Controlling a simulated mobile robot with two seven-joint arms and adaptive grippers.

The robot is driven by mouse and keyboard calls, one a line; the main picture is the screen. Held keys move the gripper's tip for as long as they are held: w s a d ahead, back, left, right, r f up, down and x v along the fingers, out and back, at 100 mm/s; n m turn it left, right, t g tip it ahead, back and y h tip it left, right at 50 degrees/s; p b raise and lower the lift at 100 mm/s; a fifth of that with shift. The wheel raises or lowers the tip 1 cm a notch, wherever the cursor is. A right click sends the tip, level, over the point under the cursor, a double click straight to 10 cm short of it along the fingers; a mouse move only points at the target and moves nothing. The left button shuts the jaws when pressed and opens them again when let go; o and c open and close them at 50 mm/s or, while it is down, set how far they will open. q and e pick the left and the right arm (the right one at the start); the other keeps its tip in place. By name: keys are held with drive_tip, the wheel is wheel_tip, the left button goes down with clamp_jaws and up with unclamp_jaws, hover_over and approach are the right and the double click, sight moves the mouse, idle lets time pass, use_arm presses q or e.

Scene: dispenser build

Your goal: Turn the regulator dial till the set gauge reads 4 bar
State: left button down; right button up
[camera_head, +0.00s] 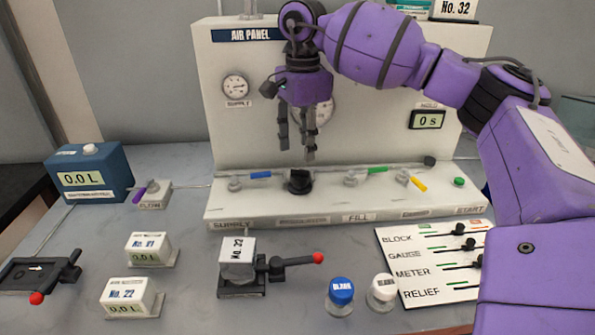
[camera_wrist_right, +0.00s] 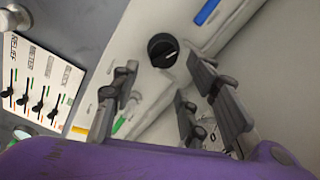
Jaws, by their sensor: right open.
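The regulator dial (camera_head: 300,181) is a black round knob on the white ledge of the air panel. It also shows in the right wrist view (camera_wrist_right: 162,50), with a light pointer mark on its face. My right gripper (camera_head: 297,148) is open and empty, pointing down above the dial and apart from it. In the wrist view the dial lies between and beyond the fingertips. The set gauge (camera_head: 327,110) is mostly covered by my right gripper in the head view, so its reading is hidden. My left gripper is not in view.
A supply gauge (camera_head: 236,86) is at the panel's left. Blue (camera_head: 260,175), green (camera_head: 377,170) and yellow (camera_head: 418,184) levers flank the dial along the ledge. A timer display (camera_head: 427,120) reads 0 s. Clamps, boxes and jars stand on the table in front.

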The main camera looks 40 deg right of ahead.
sight(302, 171)
wheel_tip(302, 171, down, 2)
drive_tip(key=shift+s+a+f, duration=0.1)
drive_tip(key=shift+s+f, duration=0.05)
drive_tip(key=shift+f, duration=0.1)
wheel_tip(302, 171, down, 4)
drive_tip(key=shift+r, duration=0.2)
drive_tip(key=shift+f, duration=0.55)
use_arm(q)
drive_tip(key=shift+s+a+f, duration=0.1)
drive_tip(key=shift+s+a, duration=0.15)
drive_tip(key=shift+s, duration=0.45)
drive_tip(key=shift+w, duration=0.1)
use_arm(e)
drive_tip(key=shift+f, duration=0.1)
drive_tip(key=c, duration=1)
